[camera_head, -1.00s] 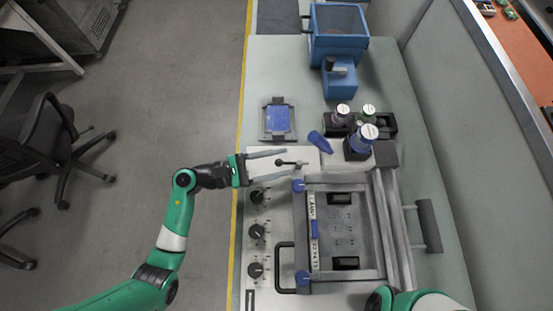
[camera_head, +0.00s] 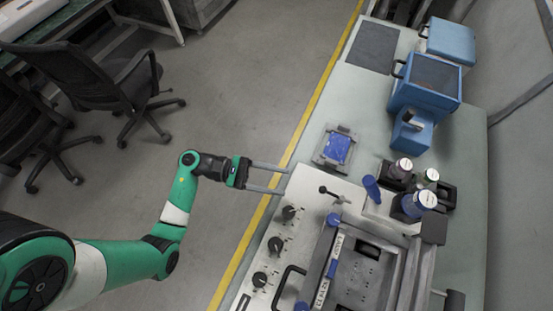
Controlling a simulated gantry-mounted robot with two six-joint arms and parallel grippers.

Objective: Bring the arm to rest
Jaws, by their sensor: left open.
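My left arm is green, black and white and comes in from the left. Its gripper (camera_head: 284,180) is open and empty. Its two grey fingers lie apart and point right, over the yellow line and the table's left edge. The tips are just left of the white control panel (camera_head: 262,269) with its black knobs. My right gripper does not show.
A grey machine frame (camera_head: 340,285) with blue knobs stands at the lower right. A small blue-topped fixture (camera_head: 338,148), capped bottles (camera_head: 419,200) and a blue box machine (camera_head: 428,84) stand farther back. Open floor (camera_head: 230,110) and an office chair (camera_head: 95,75) lie left.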

